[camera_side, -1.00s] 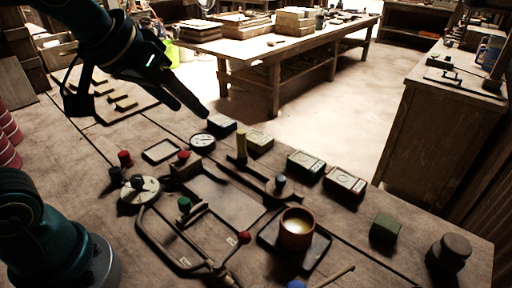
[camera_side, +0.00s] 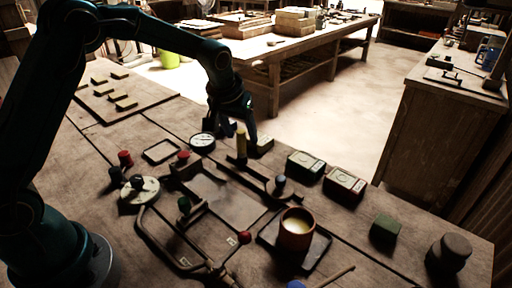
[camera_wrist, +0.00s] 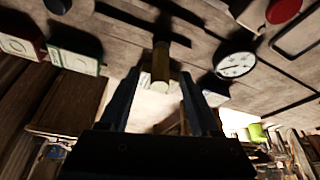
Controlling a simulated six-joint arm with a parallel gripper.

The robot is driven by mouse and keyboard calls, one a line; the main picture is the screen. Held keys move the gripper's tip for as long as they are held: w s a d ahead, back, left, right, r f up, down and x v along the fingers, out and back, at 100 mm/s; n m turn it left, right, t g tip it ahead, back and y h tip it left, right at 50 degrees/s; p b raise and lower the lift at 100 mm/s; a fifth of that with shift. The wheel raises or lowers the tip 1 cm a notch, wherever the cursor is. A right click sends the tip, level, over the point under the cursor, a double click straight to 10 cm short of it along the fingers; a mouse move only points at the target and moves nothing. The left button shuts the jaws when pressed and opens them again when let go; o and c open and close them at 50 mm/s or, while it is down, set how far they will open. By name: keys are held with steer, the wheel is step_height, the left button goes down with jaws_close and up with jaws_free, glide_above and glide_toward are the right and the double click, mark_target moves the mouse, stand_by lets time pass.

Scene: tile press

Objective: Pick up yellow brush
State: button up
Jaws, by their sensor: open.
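The yellow brush, which I take to be the upright yellow cylinder (camera_side: 241,142), stands on a dark base at the back middle of the bench. It also shows in the wrist view (camera_wrist: 161,62), between and just beyond my fingertips. My gripper (camera_side: 233,130) points down from above at the back edge of the bench, close behind the brush in the side view. Its jaws are open, with the two fingers apart in the wrist view (camera_wrist: 160,78). I cannot tell whether either finger touches the brush.
A white dial gauge (camera_side: 202,141) lies left of my gripper. A pale box (camera_side: 263,144), a green box (camera_side: 305,164) and a red box (camera_side: 344,185) line the back edge to the right. A cup (camera_side: 296,231) stands in front.

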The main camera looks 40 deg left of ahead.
mark_target(243, 140)
steer(key=shift+x, duration=1.95)
jaws_close()
steer(key=shift+r, duration=0.15)
steer(key=shift+r, duration=0.55)
steer(key=s+a+r, duration=0.6)
steer(key=a+r, duration=0.3)
steer(key=a, duration=0.1)
steer(key=shift+r, duration=0.35)
